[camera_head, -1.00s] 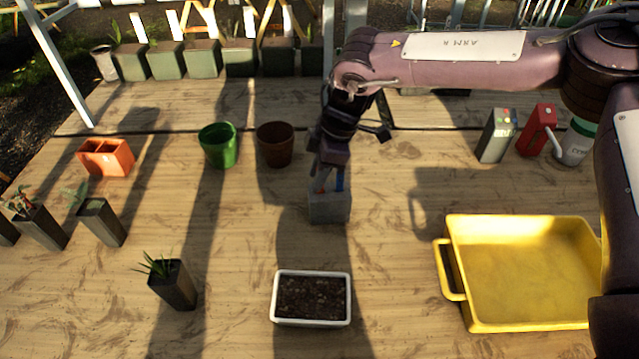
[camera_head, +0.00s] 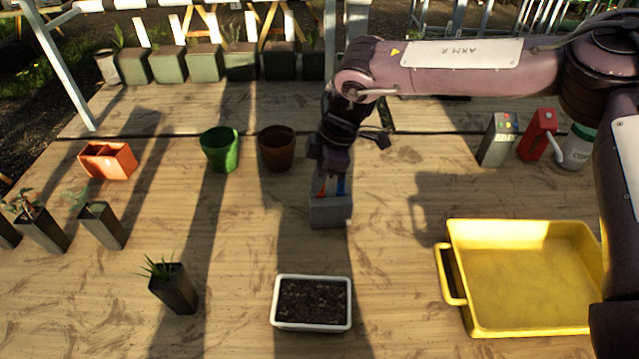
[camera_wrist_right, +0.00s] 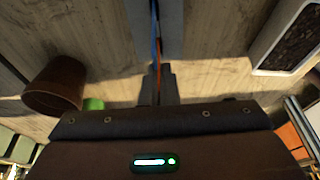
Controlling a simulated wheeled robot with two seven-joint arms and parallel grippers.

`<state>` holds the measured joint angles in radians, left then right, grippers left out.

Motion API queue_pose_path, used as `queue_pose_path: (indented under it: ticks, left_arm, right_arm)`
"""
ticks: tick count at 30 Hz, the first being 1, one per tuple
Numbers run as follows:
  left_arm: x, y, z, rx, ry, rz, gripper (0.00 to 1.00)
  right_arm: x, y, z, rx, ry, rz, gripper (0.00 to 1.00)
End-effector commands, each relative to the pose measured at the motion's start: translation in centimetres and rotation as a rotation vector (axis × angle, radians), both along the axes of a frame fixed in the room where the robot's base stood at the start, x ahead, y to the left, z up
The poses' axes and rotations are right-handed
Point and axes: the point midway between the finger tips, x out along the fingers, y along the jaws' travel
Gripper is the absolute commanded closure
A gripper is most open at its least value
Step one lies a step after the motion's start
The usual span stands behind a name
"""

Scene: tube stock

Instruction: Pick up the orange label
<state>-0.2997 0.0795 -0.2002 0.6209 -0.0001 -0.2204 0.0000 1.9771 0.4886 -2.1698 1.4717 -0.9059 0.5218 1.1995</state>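The orange label (camera_head: 320,186) is a thin upright strip in the small grey holder (camera_head: 330,211), beside a blue label (camera_head: 341,185). My right gripper (camera_head: 331,172) points down just above the holder. In the right wrist view, its two dark fingers (camera_wrist_right: 158,86) are close together, with the edge of the orange label (camera_wrist_right: 158,72) between them. The gripper looks shut on it, and the label's lower end is still inside the holder. The blue label (camera_wrist_right: 154,40) shows just beyond the fingers. The gripper hides the labels' tops in the head view. My left gripper is not in view.
A white-rimmed soil tray (camera_head: 312,328) stands in front of the holder. A green pot (camera_head: 219,150) and a brown pot (camera_head: 276,148) stand behind left. A yellow tray (camera_head: 520,334) is at right. The wood between them is clear.

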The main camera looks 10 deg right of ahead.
Motion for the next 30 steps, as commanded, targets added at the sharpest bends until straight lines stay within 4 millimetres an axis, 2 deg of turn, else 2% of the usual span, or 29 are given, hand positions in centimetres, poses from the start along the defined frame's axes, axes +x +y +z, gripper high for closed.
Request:
queue_pose_path:
  ticks: [5,11,17,24,30]
  left_arm:
    - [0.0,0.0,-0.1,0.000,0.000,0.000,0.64]
    - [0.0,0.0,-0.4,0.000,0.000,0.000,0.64]
    - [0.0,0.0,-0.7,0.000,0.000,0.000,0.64]
    - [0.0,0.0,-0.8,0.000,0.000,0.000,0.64]
    - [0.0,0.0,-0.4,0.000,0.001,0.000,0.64]
  right_arm:
    - [0.1,0.0,1.1,0.002,-0.003,0.000,1.00]
    - [0.1,0.0,4.1,0.002,-0.005,-0.001,1.00]
    - [0.1,0.1,8.7,0.003,-0.004,-0.001,1.00]
    - [0.1,0.1,14.9,0.002,-0.004,0.000,1.00]
    - [0.1,0.1,18.4,0.001,-0.002,0.000,1.00]
